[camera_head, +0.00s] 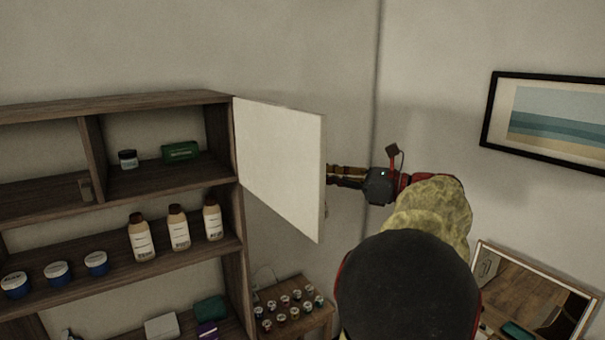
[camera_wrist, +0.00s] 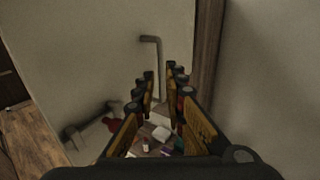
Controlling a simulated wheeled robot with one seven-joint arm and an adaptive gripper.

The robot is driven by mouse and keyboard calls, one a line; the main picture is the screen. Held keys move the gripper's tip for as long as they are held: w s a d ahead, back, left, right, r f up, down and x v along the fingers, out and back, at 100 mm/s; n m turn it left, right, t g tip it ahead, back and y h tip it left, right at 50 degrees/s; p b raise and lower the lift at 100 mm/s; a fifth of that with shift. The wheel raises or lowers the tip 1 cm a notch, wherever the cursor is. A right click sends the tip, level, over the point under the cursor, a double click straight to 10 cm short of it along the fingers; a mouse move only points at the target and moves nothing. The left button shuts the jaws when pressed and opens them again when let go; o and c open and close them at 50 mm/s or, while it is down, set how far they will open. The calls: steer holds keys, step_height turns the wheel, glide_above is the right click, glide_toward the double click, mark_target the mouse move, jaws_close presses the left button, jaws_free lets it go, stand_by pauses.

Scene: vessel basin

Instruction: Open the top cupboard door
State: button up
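The top cupboard door (camera_head: 280,160) is a white panel standing swung out from the right side of the brown shelf unit, so the top right compartment is exposed. My gripper (camera_head: 335,176) is at the door's outer edge, partly hidden behind it in the head view. In the wrist view my gripper (camera_wrist: 162,82) has its two fingers apart with a gap between them. A bent bar handle (camera_wrist: 152,42) on a pale panel shows just beyond the fingertips. I see nothing held, and contact with the door cannot be told.
The open compartment holds a small jar (camera_head: 128,159) and a green box (camera_head: 181,151). A small stand (camera_head: 318,318) with bottles is under the door. A framed picture (camera_head: 553,122) hangs at right.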

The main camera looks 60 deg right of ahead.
steer(key=s, duration=0.5)
steer(key=shift+s+d, duration=0.2)
steer(key=shift+d, duration=0.05)
steer(key=shift+f, duration=0.1)
stand_by(0.3)
